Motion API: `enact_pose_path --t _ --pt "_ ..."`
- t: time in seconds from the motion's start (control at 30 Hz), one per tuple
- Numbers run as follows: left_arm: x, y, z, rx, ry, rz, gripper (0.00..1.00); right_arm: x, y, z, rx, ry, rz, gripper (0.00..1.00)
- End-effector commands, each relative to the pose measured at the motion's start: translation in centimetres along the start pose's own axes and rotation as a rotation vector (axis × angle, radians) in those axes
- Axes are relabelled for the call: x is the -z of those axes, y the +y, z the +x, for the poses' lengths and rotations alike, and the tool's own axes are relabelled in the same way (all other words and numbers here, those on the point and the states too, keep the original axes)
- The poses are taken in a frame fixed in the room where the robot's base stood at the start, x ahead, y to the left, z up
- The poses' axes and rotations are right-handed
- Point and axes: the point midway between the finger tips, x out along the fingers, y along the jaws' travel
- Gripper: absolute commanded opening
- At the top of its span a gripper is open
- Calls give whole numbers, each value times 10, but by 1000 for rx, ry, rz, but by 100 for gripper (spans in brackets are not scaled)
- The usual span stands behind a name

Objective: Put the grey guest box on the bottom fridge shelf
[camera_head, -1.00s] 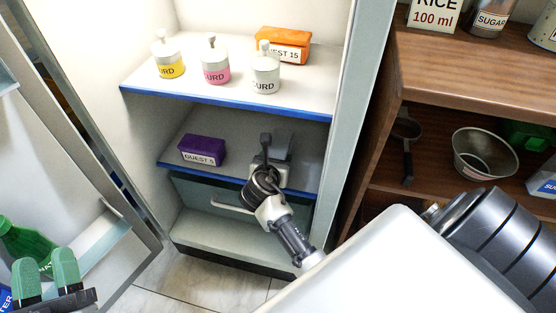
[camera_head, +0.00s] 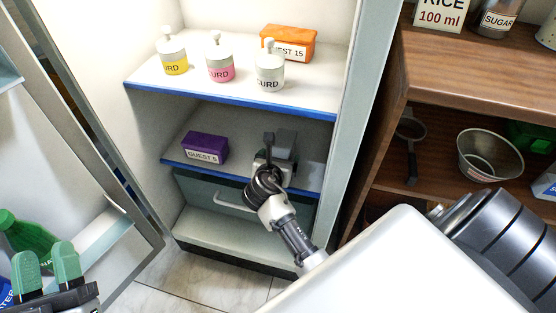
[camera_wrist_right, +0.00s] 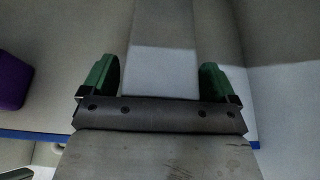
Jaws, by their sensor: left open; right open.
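The grey guest box (camera_head: 286,142) is on the lower blue-edged fridge shelf (camera_head: 235,130), right of the purple box. My right gripper (camera_head: 272,152) is at its front, and the wrist partly covers it in the head view. In the right wrist view the grey box (camera_wrist_right: 162,75) lies between the two green fingers of my right gripper (camera_wrist_right: 160,80). The fingers are open, with a narrow gap at each side. My left gripper (camera_head: 45,262) is open and empty at the lower left, by the fridge door.
A purple box (camera_head: 205,148) labelled GUEST 5 stands left on the same shelf. A drawer (camera_head: 195,192) with a handle is below. The upper shelf (camera_head: 200,88) holds curd jars (camera_head: 220,66) and an orange box (camera_head: 289,44). The fridge's right wall (camera_head: 362,110) is close.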

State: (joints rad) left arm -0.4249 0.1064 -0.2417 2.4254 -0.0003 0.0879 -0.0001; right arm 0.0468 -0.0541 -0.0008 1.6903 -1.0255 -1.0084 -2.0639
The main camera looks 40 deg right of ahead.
Motion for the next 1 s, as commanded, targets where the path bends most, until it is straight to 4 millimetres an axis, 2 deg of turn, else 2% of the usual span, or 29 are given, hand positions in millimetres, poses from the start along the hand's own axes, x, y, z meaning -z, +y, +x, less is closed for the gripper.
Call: enact_pose_path --t 0.17,0.47,0.7,1.0 --pt "0 -1 1 2 -18 1 43 -4 0 -7 -1 1 0 89" --pt "-38 -8 -9 19 -350 12 43 -4 0 -44 -1 2 -1 89" --pt "-66 -14 -31 36 -640 18 43 -4 0 -79 -1 1 -1 89" --pt "-88 -20 -63 54 -914 19 43 -4 0 -113 0 0 0 89"
